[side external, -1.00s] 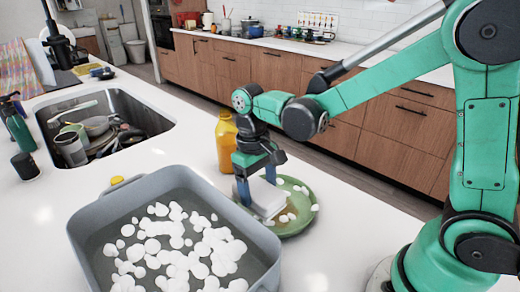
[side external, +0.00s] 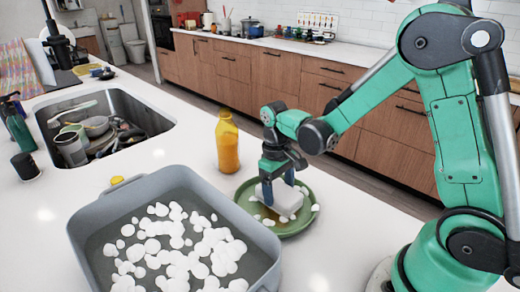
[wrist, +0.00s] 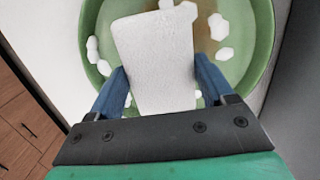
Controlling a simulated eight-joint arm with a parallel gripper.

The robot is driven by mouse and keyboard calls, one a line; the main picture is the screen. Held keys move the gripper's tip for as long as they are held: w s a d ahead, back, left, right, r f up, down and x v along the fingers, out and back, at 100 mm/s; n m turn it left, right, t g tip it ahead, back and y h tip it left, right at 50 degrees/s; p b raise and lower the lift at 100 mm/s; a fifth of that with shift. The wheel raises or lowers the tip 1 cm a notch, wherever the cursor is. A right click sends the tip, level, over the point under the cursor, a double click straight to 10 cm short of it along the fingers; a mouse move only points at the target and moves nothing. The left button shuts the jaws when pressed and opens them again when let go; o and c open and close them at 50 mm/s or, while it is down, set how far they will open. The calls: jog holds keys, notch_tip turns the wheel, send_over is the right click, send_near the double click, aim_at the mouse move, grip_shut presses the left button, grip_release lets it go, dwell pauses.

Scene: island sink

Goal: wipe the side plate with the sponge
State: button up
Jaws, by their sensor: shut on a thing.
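The sponge (side external: 284,200) is a white block held between the blue fingers of my gripper (side external: 277,189). The side plate (side external: 291,229) is green and lies on the white counter, right of the grey basin. The sponge is over the plate, low at its surface; I cannot tell for sure whether it touches. In the wrist view my gripper (wrist: 160,90) is shut on the sponge (wrist: 152,62), with the plate (wrist: 265,35) behind it. Brown stains and several white foam blobs show on the plate, partly hidden by the sponge.
A grey basin (side external: 90,222) of water with white foam stands left of the plate. A yellow bottle (side external: 227,145) stands behind the plate. A sink (side external: 160,123) with dishes is at the back left. The counter to the plate's right is clear.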

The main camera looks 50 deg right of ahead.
jog(key=shift+d, duration=1.8)
jog(key=shift+a, duration=4.9)
jog(key=shift+d, duration=5)
jog(key=shift+a, duration=5)
jog(key=shift+a+r, duration=0.15)
jog(key=shift+r, duration=0.05)
notch_tip(320, 180, up, 9)
jog(key=shift+s+r, duration=0.1)
jog(key=shift+r, duration=0.05)
